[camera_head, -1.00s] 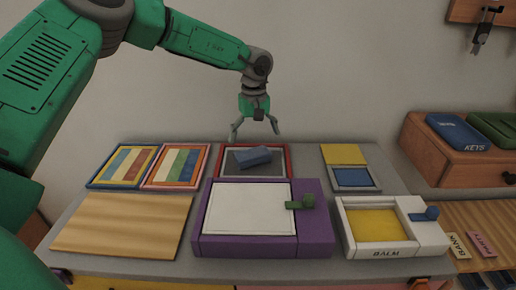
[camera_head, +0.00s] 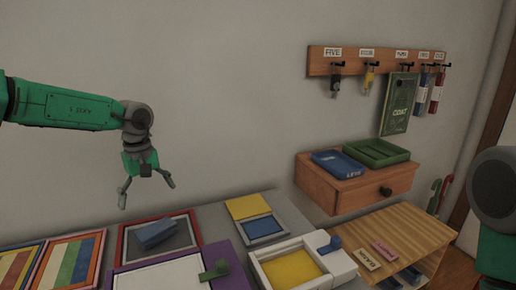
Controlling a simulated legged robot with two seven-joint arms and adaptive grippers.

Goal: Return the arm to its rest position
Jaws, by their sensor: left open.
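My left arm comes in from the left edge, and its gripper (camera_head: 146,188) hangs open and empty in front of the wall. It is above a red-framed tray (camera_head: 190,222) that holds a blue block (camera_head: 155,233). The fingers are spread and apart from the block. At the right edge, part of my right arm (camera_head: 494,215) shows, but its gripper is outside the view.
Below lie a purple box (camera_head: 232,275), a white box with a yellow inside (camera_head: 318,243) and striped panels (camera_head: 70,262). A wooden drawer unit (camera_head: 367,187) carries blue and green trays. A hook rack (camera_head: 318,66) hangs above. The wall area around the gripper is clear.

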